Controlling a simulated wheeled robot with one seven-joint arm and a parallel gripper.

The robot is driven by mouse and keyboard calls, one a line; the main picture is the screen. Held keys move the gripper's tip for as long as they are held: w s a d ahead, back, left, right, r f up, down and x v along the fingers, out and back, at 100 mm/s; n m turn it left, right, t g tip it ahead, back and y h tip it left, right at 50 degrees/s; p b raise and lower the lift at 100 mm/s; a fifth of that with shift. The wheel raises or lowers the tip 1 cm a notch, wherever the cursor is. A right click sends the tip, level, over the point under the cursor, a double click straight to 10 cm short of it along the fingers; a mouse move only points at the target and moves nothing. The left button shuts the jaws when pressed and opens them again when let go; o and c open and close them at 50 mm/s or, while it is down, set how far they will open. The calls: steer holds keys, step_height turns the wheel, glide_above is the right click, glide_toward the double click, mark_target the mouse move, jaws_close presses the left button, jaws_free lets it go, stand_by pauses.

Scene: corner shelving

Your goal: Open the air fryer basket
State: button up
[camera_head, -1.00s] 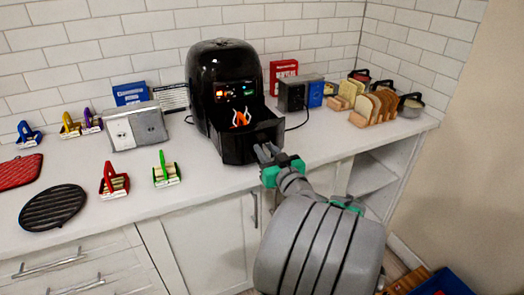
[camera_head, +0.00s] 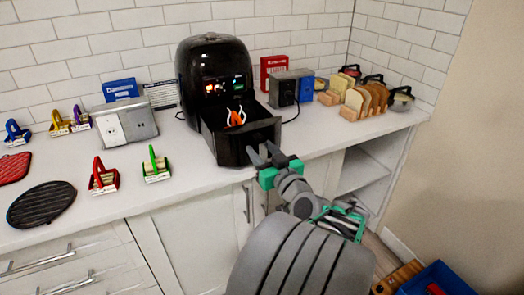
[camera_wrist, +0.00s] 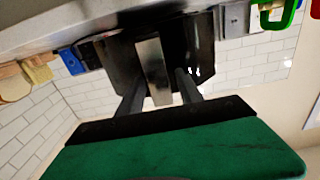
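The black air fryer (camera_head: 214,72) stands on the counter with its lit panel facing me. Its black basket (camera_head: 248,141) is pulled well out, and orange and white flame-like shapes show inside it. My gripper (camera_head: 263,154) is at the basket's front. In the wrist view, my gripper (camera_wrist: 160,88) has its two grey fingers on either side of the basket's silver handle (camera_wrist: 153,68). The fingers stand apart with the handle between them, and the basket moves with them. The exact contact at the fingertips is hard to see.
A grey double-socket box (camera_head: 126,124) stands left of the fryer. A red clamp-like item (camera_head: 103,178) and a green one (camera_head: 156,166) sit in front of it. A toaster-like grey box (camera_head: 290,90) and a bread rack (camera_head: 366,101) are at right. Open space lies before the counter.

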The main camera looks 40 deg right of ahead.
steer(key=shift+o, duration=0.2)
steer(key=b+v, duration=0.1)
steer(key=v, duration=0.6)
steer(key=shift+s, duration=0.4)
steer(key=shift+a, duration=0.15)
steer(key=w+a+f+n+g+y+p, duration=0.2)
steer(key=w+a+f+g+y, duration=0.15)
steer(key=a, duration=0.45)
steer(key=w+a+f+n+g+y+p, duration=0.2)
steer(key=w+a+f+g+y, duration=0.15)
steer(key=a, duration=0.45)
steer(key=s+a+r+g+h+p, duration=0.2)
steer(key=s+a+g+p, duration=0.2)
steer(key=s+a+g, duration=0.3)
steer(key=s+a, duration=0.1)
steer(key=a, duration=0.3)
steer(key=shift+a+r+m+p, duration=0.2)
steer(key=shift+m+p, duration=0.15)
steer(key=shift+m, duration=0.05)
